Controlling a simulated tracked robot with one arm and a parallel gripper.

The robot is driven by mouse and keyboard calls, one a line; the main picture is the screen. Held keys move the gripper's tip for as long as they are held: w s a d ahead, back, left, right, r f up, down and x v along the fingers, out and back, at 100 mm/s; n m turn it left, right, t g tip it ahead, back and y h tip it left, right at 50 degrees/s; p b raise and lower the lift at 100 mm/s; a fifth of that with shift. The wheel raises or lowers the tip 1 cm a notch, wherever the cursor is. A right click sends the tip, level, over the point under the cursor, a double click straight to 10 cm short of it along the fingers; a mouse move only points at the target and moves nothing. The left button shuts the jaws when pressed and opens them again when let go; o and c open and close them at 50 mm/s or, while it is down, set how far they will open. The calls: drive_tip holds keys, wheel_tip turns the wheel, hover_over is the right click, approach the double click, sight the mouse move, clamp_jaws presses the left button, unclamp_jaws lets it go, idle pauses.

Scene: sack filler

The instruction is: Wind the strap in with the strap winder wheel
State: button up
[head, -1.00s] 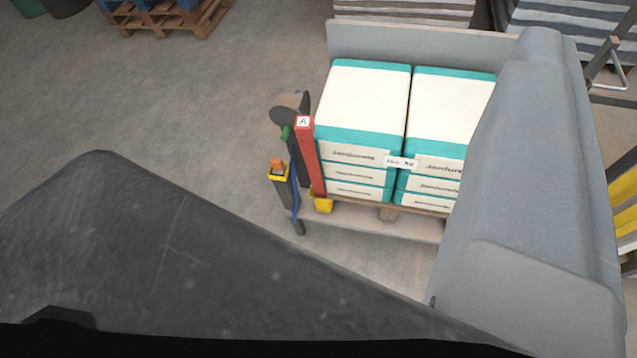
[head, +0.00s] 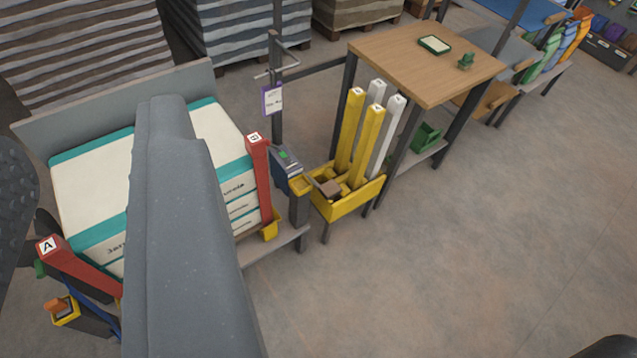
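A stack of white and teal sacks (head: 95,185) stands between a red post marked A (head: 80,268) and a red post marked B (head: 258,170). My grey arm crosses in front and hides the middle of the stack. A blue strap (head: 104,318) shows beside post A, at the lower left. A dark rounded part (head: 46,224) sits just behind post A; I cannot tell if it is the strap winder wheel. My gripper's fingers are not in view.
A grey box with a green mark (head: 286,160) stands right of post B. A yellow bin (head: 350,203) holds yellow and white posts. A wooden-topped table (head: 430,65) stands behind it.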

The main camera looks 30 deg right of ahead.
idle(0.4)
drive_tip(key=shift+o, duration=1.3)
